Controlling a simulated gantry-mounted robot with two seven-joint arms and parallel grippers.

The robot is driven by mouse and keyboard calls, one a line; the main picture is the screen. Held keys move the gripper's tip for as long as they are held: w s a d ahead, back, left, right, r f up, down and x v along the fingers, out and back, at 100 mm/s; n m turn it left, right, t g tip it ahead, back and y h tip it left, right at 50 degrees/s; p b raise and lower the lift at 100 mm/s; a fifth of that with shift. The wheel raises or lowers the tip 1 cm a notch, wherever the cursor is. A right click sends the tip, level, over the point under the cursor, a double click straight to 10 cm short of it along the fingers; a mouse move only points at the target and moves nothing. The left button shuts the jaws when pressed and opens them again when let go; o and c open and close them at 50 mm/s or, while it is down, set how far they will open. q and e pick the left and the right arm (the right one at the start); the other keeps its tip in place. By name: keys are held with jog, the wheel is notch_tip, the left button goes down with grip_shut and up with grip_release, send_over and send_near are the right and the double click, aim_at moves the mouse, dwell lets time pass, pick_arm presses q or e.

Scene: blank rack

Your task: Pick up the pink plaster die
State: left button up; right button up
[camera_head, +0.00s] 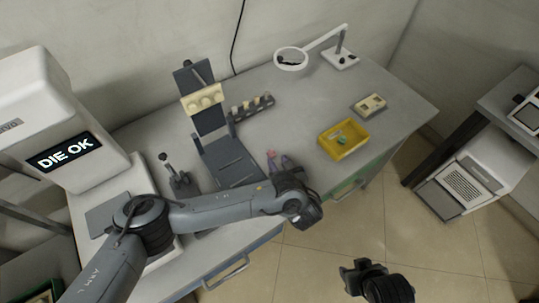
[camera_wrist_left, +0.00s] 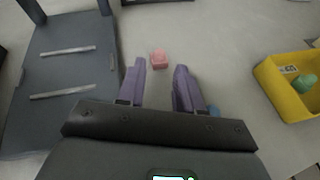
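The pink plaster die (camera_wrist_left: 158,58) is a small block on the grey table. In the left wrist view it lies just past my left gripper's fingertips and between their lines, apart from both. In the head view the die (camera_head: 271,153) is a small pink spot just beyond the fingers. My left gripper (camera_wrist_left: 160,68) has two purple fingers spread apart with nothing between them. In the head view the left gripper (camera_head: 279,160) is over the table, right of the dark stand. My right gripper (camera_head: 358,268) is at the lower right over the floor; its finger opening is unclear.
A yellow tray (camera_head: 358,149) with a green item is right of the die. A dark stand (camera_head: 228,160) with a cream block is on the left. A small rack (camera_head: 251,108), a beige box (camera_head: 369,105) and a magnifier lamp (camera_head: 291,59) stand farther back. Bare table surrounds the die.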

aim_at(272, 153)
pick_arm(q)
jog(key=shift+f+b+x, duration=0.15)
jog(key=shift+b+x, duration=0.45)
jog(key=shift+x, duration=0.6)
jog(key=shift+f+b+x, duration=0.15)
jog(key=shift+b+x, duration=0.4)
jog(key=shift+x, duration=0.6)
jog(key=shift+w+a+f, duration=0.2)
jog(key=shift+w, duration=0.35)
grip_shut()
